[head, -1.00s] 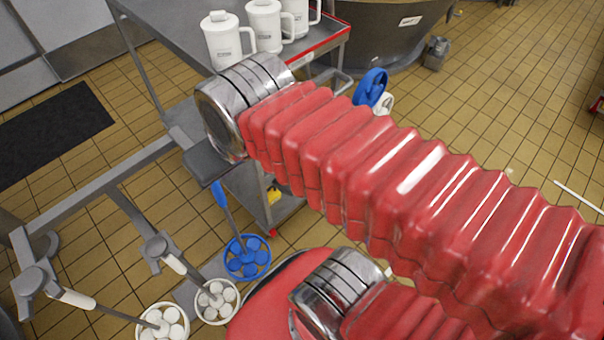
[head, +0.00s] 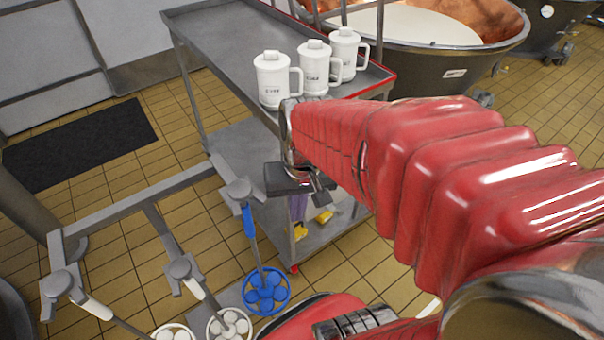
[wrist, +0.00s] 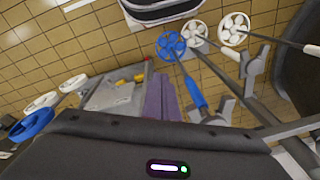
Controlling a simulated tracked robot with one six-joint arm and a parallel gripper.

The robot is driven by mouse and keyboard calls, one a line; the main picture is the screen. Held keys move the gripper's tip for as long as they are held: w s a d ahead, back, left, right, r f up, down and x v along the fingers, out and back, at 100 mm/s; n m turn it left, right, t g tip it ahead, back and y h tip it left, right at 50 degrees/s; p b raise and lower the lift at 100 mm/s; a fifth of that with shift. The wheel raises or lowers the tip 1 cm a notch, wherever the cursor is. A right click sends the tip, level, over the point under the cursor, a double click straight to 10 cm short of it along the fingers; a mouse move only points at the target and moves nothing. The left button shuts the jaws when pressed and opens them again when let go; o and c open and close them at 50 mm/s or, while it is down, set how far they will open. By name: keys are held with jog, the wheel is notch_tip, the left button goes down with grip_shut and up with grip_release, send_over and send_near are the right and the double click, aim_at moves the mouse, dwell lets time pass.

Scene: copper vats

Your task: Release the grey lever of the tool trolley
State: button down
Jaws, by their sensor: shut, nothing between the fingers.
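The grey trolley (head: 240,65) stands ahead in the head view, with a red-edged top shelf and a lower shelf (head: 335,232) holding small yellow items. The lower shelf also shows in the wrist view (wrist: 112,97). I cannot make out a grey lever on it in either view; my arm and gripper cover part of its near side. My gripper (head: 298,212) points down beside the trolley's near corner, below the top shelf's level. Its purple fingers (wrist: 161,97) are together and empty in the wrist view. I cannot tell whether they touch the trolley.
Three white mugs (head: 314,68) stand on the top shelf. A grey rack (head: 130,208) left of my gripper carries long tools with blue and white disc ends (head: 265,290). A copper vat (head: 450,58) stands behind. A black mat (head: 80,145) lies left; tiled floor is open at right.

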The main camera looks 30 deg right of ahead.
aim_at(334, 209)
jog(key=d+f+m+t+y, duration=0.2)
jog(key=d+f+m+y, duration=0.15)
jog(key=f+m, duration=0.55)
jog(key=d+f+m+t+y, duration=0.2)
jog(key=f+m+y, duration=0.2)
jog(key=f+m, duration=0.55)
jog(key=d+f+m+t+y, duration=0.15)
jog(key=f+m+y, duration=0.3)
jog(key=f, duration=0.75)
jog(key=w+d+f+m+t+h, duration=0.3)
jog(key=d+f+m+t+h, duration=0.25)
jog(key=f+m+t, duration=0.55)
jog(key=w+d+m+h, duration=0.2)
jog(key=d+m+h, duration=0.2)
jog(key=d+m, duration=0.5)
jog(key=shift+w+r, duration=0.15)
jog(key=shift+w, duration=0.2)
jog(key=shift+a+g, duration=0.1)
jog(key=shift+g, duration=0.15)
jog(key=shift+w+a, duration=0.8)
jog(key=shift+w, duration=4.1)
jog(key=shift+s+d+r, duration=0.1)
jog(key=shift+d+r, duration=0.05)
jog(key=shift+d, duration=0.45)
jog(key=shift+s+d+r, duration=0.1)
jog(key=shift+d+r, duration=0.1)
jog(key=shift+d, duration=0.45)
jog(key=shift+s+d+r, duration=0.1)
jog(key=shift+d+r, duration=0.05)
jog(key=shift+d, duration=0.45)
